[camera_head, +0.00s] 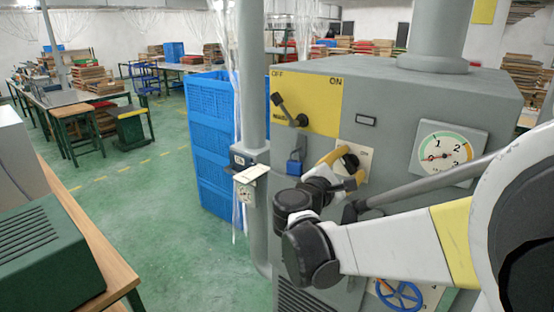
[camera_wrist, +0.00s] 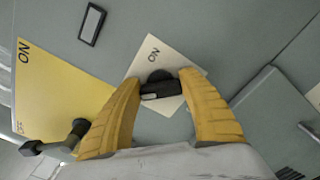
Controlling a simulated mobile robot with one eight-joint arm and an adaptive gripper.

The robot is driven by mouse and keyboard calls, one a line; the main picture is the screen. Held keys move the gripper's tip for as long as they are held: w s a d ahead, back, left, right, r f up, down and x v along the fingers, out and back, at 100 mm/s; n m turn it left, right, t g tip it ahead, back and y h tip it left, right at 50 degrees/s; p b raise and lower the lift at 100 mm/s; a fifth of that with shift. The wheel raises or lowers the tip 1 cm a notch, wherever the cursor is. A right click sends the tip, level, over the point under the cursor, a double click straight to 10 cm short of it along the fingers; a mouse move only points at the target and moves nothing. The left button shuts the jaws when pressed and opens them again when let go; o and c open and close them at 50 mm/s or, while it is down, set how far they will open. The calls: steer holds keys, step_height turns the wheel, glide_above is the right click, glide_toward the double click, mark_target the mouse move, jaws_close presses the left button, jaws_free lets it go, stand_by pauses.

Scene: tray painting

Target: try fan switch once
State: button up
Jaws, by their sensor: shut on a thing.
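The fan switch (camera_wrist: 160,90) is a small black knob on a cream plate (camera_wrist: 172,52) marked ON, on the front of the grey cabinet. It also shows in the head view (camera_head: 349,161), partly hidden by my gripper (camera_head: 343,163). In the wrist view, the yellow fingers of my gripper (camera_wrist: 160,82) stand on both sides of the switch and are shut on it. The black bar of the switch lies nearly level between the fingertips in that view.
Left of the switch, a yellow OFF/ON panel (camera_head: 325,100) carries a black lever (camera_head: 289,112) tilted toward OFF. A blue padlock (camera_head: 294,163) hangs below it. A round gauge (camera_head: 446,153) is to the right, a blue handwheel (camera_head: 398,294) below. Blue crates (camera_head: 212,130) stand behind.

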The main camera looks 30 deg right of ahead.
steer(key=m, duration=0.8)
steer(key=shift+s+f+m, duration=0.1)
steer(key=shift+f+m, duration=0.1)
steer(key=shift+m, duration=0.2)
steer(key=m, duration=0.4)
steer(key=shift+f+m, duration=0.1)
steer(key=shift+m, duration=0.2)
steer(key=m, duration=0.4)
steer(key=shift+f, duration=0.1)
steer(key=o, duration=1.2)
